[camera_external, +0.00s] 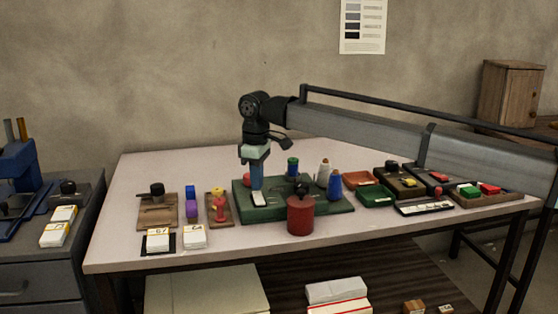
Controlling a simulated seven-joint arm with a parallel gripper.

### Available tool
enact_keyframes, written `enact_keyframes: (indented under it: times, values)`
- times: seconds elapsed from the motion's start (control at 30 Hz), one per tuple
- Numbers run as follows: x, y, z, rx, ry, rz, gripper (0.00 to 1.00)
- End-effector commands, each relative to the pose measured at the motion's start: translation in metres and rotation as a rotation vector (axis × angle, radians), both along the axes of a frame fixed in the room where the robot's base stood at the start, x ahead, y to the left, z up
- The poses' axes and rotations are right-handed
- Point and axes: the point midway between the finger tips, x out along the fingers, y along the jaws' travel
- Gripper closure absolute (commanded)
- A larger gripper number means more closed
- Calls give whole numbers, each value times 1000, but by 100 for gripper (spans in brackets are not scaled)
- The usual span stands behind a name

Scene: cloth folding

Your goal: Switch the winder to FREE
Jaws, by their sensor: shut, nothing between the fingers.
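My gripper (256,188) points straight down over the left part of a dark green base (320,210) on the table. Its blue fingers are shut, with nothing visible between them. A small white piece (260,199) lies on the base just below the fingertips; whether they touch it I cannot tell. A red round part behind the fingers is mostly hidden.
A dark red canister (300,214) stands in front of the base. Several trays, including a green tray (375,196), crowd the right. The table's (165,166) back left is clear.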

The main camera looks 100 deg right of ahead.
Motion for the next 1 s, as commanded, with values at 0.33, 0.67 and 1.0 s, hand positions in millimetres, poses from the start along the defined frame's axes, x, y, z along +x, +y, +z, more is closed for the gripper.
enact_keyframes:
  times: [0.33,0.67,1.0]
  values:
    - [0,0,-4,0,0,0,100]
    - [0,0,-9,0,0,0,100]
    - [0,0,-13,0,0,0,100]
